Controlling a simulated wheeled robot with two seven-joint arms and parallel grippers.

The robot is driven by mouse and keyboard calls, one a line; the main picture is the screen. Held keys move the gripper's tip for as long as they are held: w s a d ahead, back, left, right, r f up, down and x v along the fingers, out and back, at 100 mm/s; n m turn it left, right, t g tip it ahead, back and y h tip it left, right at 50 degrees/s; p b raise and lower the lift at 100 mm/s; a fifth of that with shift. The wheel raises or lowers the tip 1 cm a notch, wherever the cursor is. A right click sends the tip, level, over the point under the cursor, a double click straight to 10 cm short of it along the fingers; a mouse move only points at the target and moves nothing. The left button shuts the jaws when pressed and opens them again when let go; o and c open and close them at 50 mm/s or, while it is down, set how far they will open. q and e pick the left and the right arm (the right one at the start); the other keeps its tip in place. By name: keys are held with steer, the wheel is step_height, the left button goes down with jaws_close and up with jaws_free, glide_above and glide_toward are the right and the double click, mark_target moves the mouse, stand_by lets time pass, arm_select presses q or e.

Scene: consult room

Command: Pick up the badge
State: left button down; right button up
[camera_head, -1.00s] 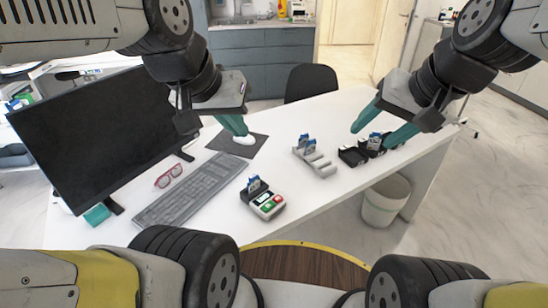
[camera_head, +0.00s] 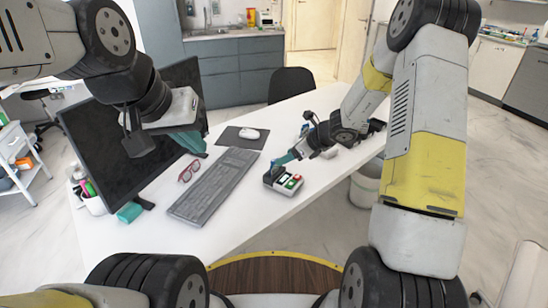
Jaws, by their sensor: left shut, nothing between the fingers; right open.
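A small reader (camera_head: 286,184) with a red and a green button sits on the desk to the right of the keyboard. The badge standing in its back slot is mostly hidden by my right gripper (camera_head: 283,161). The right fingers point down-left at the top of the reader, around or beside the badge; I cannot tell which. The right gripper is open. My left gripper (camera_head: 192,143) is shut and empty, high in front of the monitor's right side. The grey rack (camera_head: 330,153) behind my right forearm is largely hidden.
A monitor (camera_head: 125,140), keyboard (camera_head: 215,185), red glasses (camera_head: 188,171) and a mouse (camera_head: 249,134) on a dark pad (camera_head: 230,138) fill the desk's left half. A bin (camera_head: 364,187) stands below the right edge. The desk (camera_head: 235,222) front is clear.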

mark_target(274, 169)
steer(key=x, duration=0.8)
steer(key=shift+w+a+r, duration=0.1)
steer(key=shift+w, duration=0.1)
steer(key=shift+c, duration=0.5)
steer(key=c, duration=1.1)
